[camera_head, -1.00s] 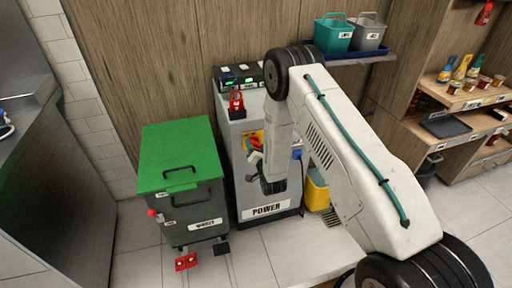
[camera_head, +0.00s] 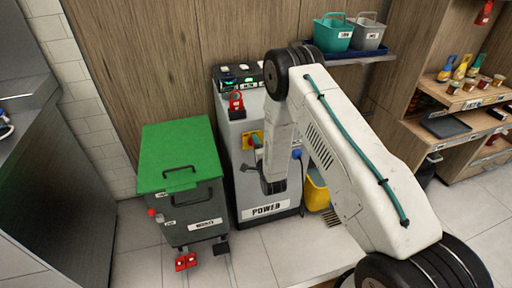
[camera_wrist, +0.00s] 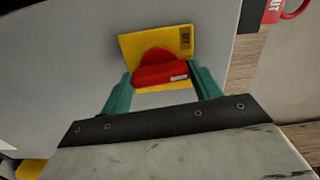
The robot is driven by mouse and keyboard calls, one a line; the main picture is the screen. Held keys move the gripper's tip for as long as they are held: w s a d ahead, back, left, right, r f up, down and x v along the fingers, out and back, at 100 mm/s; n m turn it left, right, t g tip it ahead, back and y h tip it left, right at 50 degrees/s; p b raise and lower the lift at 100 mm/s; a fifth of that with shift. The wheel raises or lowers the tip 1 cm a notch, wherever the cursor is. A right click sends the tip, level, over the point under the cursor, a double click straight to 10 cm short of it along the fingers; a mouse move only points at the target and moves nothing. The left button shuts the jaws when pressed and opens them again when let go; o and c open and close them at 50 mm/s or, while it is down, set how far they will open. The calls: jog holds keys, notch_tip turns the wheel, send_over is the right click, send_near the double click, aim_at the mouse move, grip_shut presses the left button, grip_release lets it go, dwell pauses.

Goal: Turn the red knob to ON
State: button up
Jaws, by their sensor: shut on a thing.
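The red knob (camera_wrist: 158,75) sits on a yellow plate (camera_wrist: 182,42) on the front of the grey POWER cabinet (camera_head: 229,180). In the wrist view its bar lies nearly level across the picture, with a small pale mark at the right end. My gripper (camera_wrist: 162,78) has one teal finger at each end of the bar and is shut on the knob. The plate's label is too small to read.
A red padlock-like item (camera_head: 236,101) is above the plate. A grey bin with a green lid (camera_head: 177,152) stands left of the cabinet. A yellow container (camera_head: 316,190) stands to its right. A shelf with two baskets (camera_head: 333,33) is at the upper right.

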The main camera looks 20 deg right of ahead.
jog(key=shift+m, duration=0.6)
jog(key=o, duration=1)
jog(key=shift+s, duration=0.1)
jog(key=s, duration=0.7)
jog(key=shift+s, duration=0.35)
